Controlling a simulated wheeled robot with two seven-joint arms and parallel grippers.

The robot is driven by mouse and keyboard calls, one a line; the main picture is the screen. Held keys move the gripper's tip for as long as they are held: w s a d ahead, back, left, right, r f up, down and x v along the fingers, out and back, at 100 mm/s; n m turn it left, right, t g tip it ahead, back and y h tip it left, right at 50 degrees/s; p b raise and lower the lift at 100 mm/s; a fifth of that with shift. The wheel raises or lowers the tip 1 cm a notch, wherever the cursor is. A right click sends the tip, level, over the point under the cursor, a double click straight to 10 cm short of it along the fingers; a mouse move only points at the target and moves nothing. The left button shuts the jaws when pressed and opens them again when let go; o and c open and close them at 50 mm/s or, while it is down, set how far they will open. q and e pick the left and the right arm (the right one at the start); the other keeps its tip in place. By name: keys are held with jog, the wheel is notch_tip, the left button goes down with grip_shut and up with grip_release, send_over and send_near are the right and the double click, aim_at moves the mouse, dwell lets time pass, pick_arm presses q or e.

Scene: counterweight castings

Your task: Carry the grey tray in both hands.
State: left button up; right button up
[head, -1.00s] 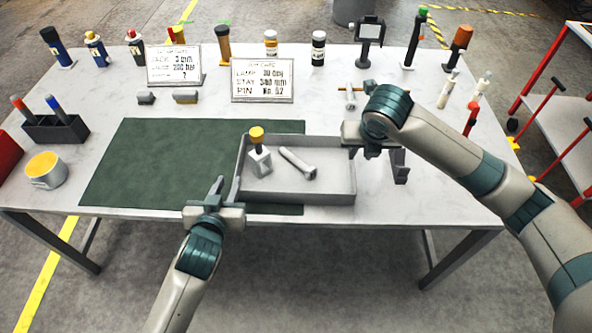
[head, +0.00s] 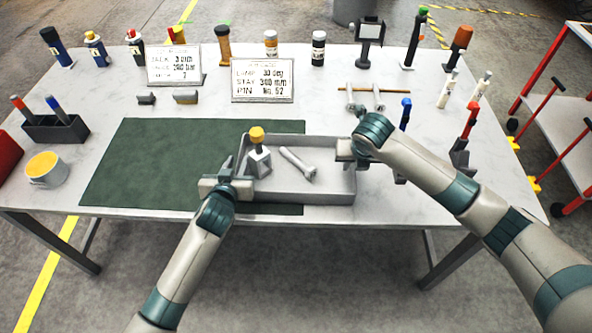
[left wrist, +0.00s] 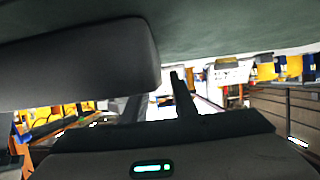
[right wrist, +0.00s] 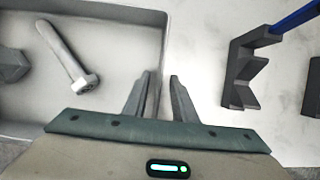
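The grey tray (head: 311,198) lies at the front of the table, its left part over the green mat. It holds a grey block with a yellow knob (head: 259,161) and a grey bolt (head: 297,163); the bolt also shows in the right wrist view (right wrist: 66,58). My right gripper (head: 350,152) is at the tray's right wall. In the right wrist view its fingers (right wrist: 160,85) stand close together, one on each side of that wall. My left gripper (head: 229,170) is at the tray's left wall. A large grey shape hides part of its fingers in the left wrist view.
The green mat (head: 140,165) left of the tray is bare. Two signs (head: 262,80) and several bottles stand behind. Holders with a blue-handled tool (head: 405,115) and a red-handled tool (head: 470,120) stand right of the tray. A red trolley (head: 565,135) is beyond.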

pick_arm(q)
jog(key=shift+c, duration=0.3)
pick_arm(e)
jog(key=shift+c, duration=0.3)
pick_arm(q)
grip_shut()
pick_arm(e)
grip_shut()
dwell(0.4)
pick_arm(q)
jog(key=shift+r, duration=0.15)
pick_arm(e)
jog(key=shift+w+r, duration=0.1)
jog(key=shift+r, duration=0.05)
